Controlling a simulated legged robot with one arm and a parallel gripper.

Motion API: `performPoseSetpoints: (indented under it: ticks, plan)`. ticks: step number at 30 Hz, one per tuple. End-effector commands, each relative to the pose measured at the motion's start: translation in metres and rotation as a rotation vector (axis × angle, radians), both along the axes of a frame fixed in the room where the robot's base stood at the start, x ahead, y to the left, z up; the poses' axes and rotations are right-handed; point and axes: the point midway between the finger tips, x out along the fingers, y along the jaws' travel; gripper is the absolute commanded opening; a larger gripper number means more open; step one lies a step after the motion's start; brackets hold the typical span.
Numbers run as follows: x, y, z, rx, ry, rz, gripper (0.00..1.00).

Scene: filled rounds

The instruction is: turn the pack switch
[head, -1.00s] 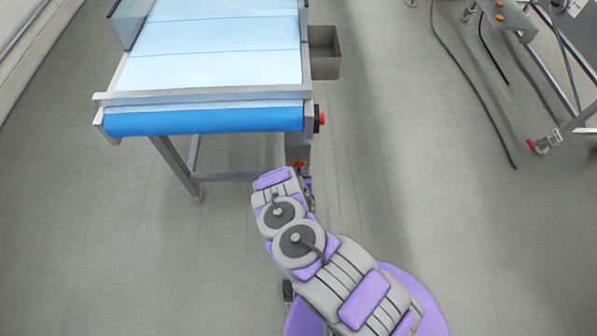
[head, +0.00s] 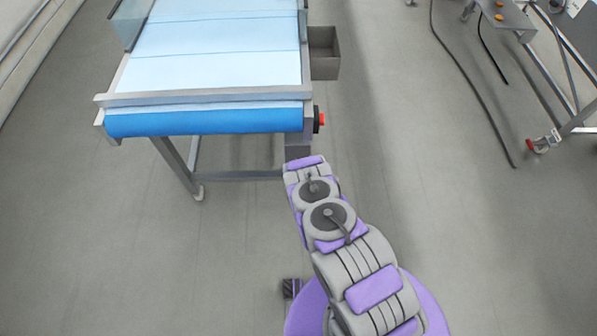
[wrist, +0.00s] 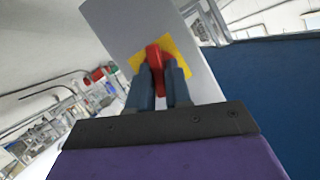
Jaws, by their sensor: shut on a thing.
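The pack switch has a red handle (wrist: 155,58) on a yellow plate (wrist: 181,49), fixed to a grey panel (wrist: 125,30) in the wrist view. My gripper (wrist: 159,75) is shut on the red handle, one blue-grey finger on each side of it. The panel, plate and handle look tilted in this view. In the head view my arm reaches to the conveyor's near right corner, and its end hides the switch and the gripper.
The conveyor (head: 205,97) with a blue belt stands ahead. A red button (head: 321,119) sticks out on its right side, near a grey bin (head: 324,55). A black cable (head: 480,90) lies on the floor by a wheeled frame (head: 550,140) at right. Floor between is clear.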

Motion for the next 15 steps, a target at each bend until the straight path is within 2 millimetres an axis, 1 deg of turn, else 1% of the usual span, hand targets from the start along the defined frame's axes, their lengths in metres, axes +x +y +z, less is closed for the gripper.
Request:
performPoseSetpoints:
  ticks: [1, 6, 15]
  plan:
    - [0.0001, -0.0034, -0.0012, 0.023, 0.002, -0.006, 0.0]
    - [-0.0004, -0.0037, -0.0024, 0.088, 0.004, -0.005, 0.0]
    - [-0.0005, -0.0043, -0.0028, 0.13, 0.004, -0.005, 0.0]
